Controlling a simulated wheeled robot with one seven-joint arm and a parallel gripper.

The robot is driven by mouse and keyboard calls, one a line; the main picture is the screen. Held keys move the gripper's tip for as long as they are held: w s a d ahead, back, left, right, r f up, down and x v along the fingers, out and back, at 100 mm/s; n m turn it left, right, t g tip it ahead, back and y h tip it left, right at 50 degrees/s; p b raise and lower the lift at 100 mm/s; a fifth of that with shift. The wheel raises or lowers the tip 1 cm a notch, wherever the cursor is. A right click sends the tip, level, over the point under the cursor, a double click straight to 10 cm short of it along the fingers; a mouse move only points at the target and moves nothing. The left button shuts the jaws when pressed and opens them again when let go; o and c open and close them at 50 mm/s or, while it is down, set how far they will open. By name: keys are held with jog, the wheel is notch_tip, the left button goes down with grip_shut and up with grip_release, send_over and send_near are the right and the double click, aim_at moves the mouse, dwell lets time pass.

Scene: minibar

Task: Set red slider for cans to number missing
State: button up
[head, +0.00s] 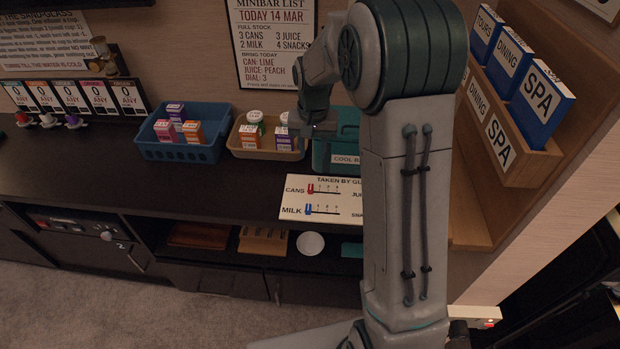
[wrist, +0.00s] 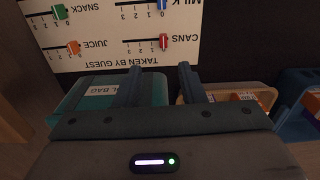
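The white "TAKEN BY GUEST" board (head: 335,201) lies on the dark counter and shows upside down in the wrist view (wrist: 105,55). Its red cans slider (head: 310,188) stands at the 0 end of its scale; it also shows in the wrist view (wrist: 163,41). My gripper (wrist: 160,70) is open and empty, its fingers apart on either side of the slider's column in the picture, with the slider beyond the tips. The minibar list (head: 275,42) reads full stock 3 cans.
A blue basket (head: 150,150) and a tan tray (head: 240,152) with cartons and round-topped cans (head: 255,117) stand behind the board. A teal cool bag (head: 322,157) is beside the tray. The blue milk slider (head: 308,209) is close to the red one.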

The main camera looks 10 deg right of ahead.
aim_at(311, 186)
jog(key=f, duration=0.5)
jog(key=w+f+p, duration=0.1)
jog(key=f, duration=0.4)
jog(key=w+f, duration=0.1)
jog(key=f, duration=0.5)
jog(key=shift+w+f, duration=0.1)
grip_shut()
